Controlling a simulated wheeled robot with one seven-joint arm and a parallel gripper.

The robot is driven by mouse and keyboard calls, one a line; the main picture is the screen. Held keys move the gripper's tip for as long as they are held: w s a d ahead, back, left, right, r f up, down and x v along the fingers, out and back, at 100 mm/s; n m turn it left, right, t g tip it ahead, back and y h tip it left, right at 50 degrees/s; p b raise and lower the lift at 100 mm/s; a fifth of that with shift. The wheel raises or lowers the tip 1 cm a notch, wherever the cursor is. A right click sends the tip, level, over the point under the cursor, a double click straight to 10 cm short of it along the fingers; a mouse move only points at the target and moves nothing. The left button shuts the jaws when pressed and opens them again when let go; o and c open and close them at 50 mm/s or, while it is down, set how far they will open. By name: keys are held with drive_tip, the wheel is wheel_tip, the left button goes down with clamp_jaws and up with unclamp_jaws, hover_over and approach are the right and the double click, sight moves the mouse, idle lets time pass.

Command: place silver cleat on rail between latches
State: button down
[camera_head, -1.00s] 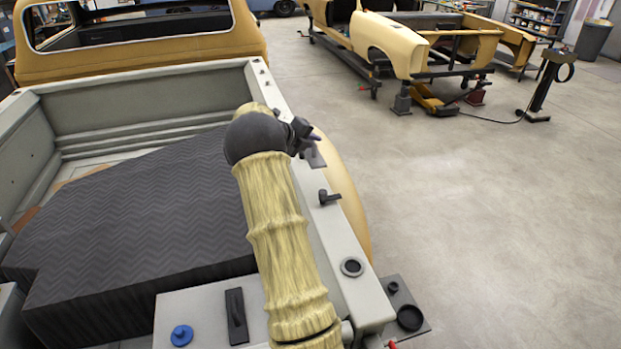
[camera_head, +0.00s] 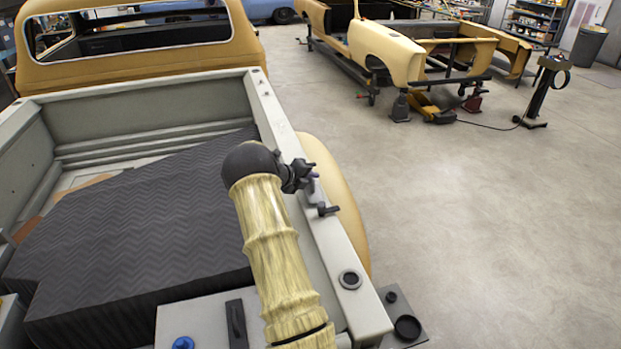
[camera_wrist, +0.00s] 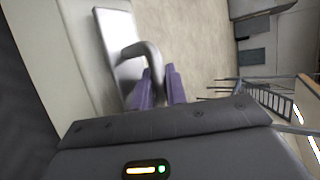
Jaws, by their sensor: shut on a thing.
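The silver cleat (camera_wrist: 113,45) is a flat pale plate with a bent grey arm. The purple fingertips of my gripper (camera_wrist: 160,88) are shut on that arm in the wrist view. In the head view my gripper (camera_head: 308,174) is at the outer side of the truck bed's pale rail (camera_head: 282,130), and the cleat (camera_head: 318,192) shows partly below it. I cannot tell whether the plate touches the rail. A black latch (camera_head: 328,209) sits on the rail just nearer than the cleat. My arm hides part of the rail, and I cannot make out a second latch clearly.
A dark ring (camera_head: 350,280) is set in the rail nearer to me. A black patterned cover (camera_head: 130,230) fills much of the bed on the left. A blue knob (camera_head: 183,343) is at the bottom. Open concrete floor (camera_head: 450,230) lies to the right.

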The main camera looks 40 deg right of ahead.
drive_tip(key=shift+f, duration=0.3)
drive_tip(key=shift+f, duration=0.15)
drive_tip(key=c, duration=1.4)
unclamp_jaws()
drive_tip(key=shift+w+a+r, duration=0.1)
drive_tip(key=shift+a+r, duration=0.15)
drive_tip(key=shift+a, duration=0.05)
drive_tip(key=b+v, duration=0.4)
drive_tip(key=v, duration=0.7)
